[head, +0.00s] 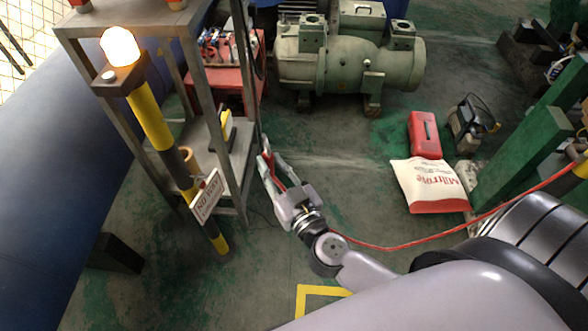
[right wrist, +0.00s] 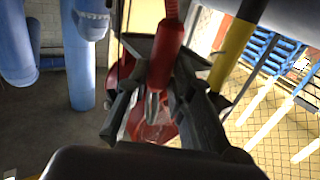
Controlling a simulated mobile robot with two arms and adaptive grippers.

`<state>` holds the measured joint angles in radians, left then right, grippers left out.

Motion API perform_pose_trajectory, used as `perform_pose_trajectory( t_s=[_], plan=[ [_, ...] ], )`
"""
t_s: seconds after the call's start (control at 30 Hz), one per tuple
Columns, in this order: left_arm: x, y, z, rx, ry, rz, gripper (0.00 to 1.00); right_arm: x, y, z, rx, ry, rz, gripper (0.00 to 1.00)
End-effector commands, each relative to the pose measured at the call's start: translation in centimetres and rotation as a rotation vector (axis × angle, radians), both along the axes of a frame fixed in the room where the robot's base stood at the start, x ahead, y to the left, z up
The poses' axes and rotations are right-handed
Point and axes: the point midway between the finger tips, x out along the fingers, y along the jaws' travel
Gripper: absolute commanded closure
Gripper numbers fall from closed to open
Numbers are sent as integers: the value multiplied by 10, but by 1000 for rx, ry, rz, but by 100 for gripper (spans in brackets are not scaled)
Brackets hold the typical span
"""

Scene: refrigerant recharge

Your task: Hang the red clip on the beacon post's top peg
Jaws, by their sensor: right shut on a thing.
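My right gripper (head: 272,164) is shut on the red clip (head: 268,167), to the right of the beacon post. In the right wrist view the red clip (right wrist: 165,58) sits between the fingers of the gripper (right wrist: 168,75), its metal end pointing toward the palm. The yellow and black beacon post (head: 150,118) stands at the left with a lit beacon (head: 120,46) on top. A white sign (head: 206,196) hangs low on it. The top peg cannot be made out clearly. The clip is apart from the post. My left gripper is out of view.
A metal shelf stand (head: 240,160) is close behind the post, left of my gripper. A red cable (head: 400,245) runs from the right toward my right wrist. A green compressor (head: 340,60), a white bag (head: 430,185) and a red case (head: 424,134) are on the floor.

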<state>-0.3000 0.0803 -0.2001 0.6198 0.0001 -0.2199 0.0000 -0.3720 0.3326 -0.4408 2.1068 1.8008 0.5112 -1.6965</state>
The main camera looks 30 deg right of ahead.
Motion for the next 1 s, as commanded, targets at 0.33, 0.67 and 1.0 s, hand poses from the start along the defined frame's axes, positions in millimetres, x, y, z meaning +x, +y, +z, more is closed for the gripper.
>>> perform_pose_trajectory(
  t_s=[0.33, 0.67, 1.0],
  plan=[
    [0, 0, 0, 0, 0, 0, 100, 115, 55, -22, 6, -6, 71, 100],
    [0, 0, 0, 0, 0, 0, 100, 146, 74, -22, 6, -5, 99, 100],
    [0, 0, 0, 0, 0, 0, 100, 155, 88, -23, 6, -5, 98, 100]
  ],
)
